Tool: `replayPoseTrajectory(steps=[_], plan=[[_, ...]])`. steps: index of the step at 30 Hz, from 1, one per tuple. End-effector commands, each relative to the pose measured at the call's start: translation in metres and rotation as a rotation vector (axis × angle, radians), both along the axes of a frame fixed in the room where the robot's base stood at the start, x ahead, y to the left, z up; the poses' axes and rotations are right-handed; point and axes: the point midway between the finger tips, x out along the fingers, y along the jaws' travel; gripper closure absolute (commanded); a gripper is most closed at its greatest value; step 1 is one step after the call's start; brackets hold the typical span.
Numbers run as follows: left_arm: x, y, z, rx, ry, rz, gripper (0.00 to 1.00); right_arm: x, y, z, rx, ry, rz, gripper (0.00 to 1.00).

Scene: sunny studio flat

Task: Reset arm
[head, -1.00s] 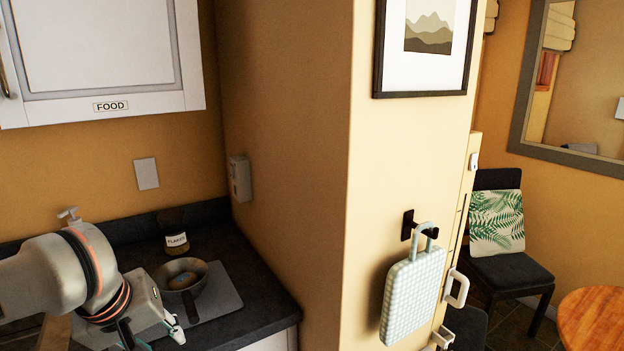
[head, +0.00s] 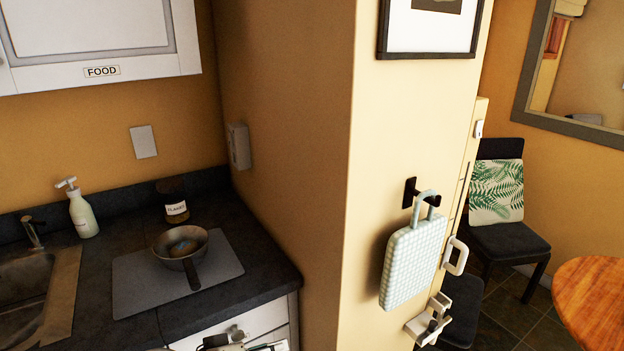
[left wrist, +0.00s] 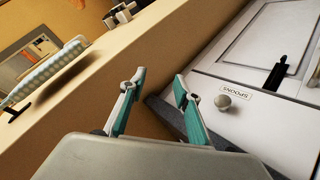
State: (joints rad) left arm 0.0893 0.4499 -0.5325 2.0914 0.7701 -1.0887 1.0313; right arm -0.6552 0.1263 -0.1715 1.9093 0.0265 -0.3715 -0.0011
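My left gripper (head: 243,345) shows only in part at the bottom edge of the head view, in front of the counter's drawer front. In the left wrist view my left gripper (left wrist: 159,82) has its two teal-padded fingers apart, with nothing between them. Its fingers point toward the side wall and the white drawer front (left wrist: 240,70) labelled SPOONS. My right gripper is in neither view.
The dark counter (head: 215,305) carries a pan (head: 181,248) on a grey board (head: 135,285), a labelled jar (head: 176,210) and a soap bottle (head: 82,214) beside the sink (head: 22,290).

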Motion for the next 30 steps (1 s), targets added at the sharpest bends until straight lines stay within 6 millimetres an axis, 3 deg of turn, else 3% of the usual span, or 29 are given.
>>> replayPoseTrajectory(steps=[1,8,12,15,21,30], plan=[[-0.007,0.005,-0.021,0.014,-0.022,0.014,0.68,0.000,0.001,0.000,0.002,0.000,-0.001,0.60],[-0.046,0.050,-0.101,0.214,-0.177,0.053,0.68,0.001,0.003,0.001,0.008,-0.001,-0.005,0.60],[-0.091,0.085,-0.150,0.396,-0.236,0.046,0.68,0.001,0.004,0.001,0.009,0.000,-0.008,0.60],[-0.124,0.105,-0.175,0.517,-0.262,0.023,0.68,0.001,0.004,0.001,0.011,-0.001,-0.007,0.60],[-0.165,0.127,-0.200,0.661,-0.284,-0.024,0.68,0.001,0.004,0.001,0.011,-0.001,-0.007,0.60],[-0.168,0.129,-0.201,0.676,-0.287,-0.030,0.68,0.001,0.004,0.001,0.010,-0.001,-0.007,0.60]])
